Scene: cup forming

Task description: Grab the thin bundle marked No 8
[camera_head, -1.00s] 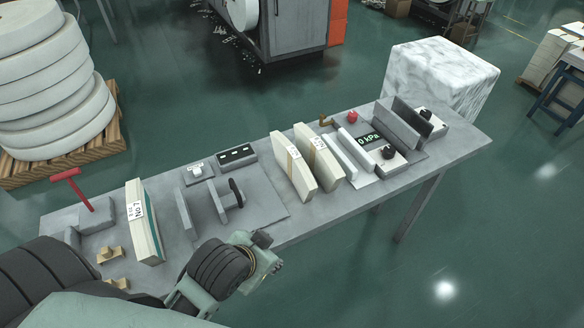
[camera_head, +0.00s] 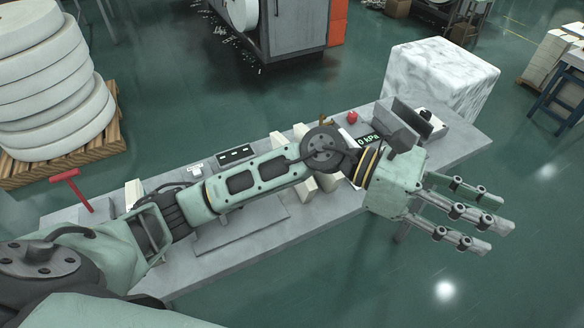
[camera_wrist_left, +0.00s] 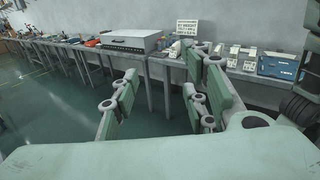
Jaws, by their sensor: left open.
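My left gripper (camera_head: 478,220) is open and empty, past the table's front edge on the right, with its fingers pointing right over the floor. It also shows in the left wrist view (camera_wrist_left: 160,95) with nothing between the fingers. Two pale bundles stand mid-table, mostly hidden behind my left arm; parts of the left one (camera_head: 279,141) and of the right one (camera_head: 328,182) show. Their labels are hidden, so I cannot tell which is No 8. Another pale bundle (camera_head: 133,193) shows as a sliver at the left, its label covered. My right gripper is not in view.
The grey table (camera_head: 335,207) carries a red-handled tool (camera_head: 70,180), a black switch box (camera_head: 236,155), a red button (camera_head: 352,117) and a pressure display (camera_head: 369,139). A white wrapped block (camera_head: 440,75) stands behind. The floor at the front right is clear.

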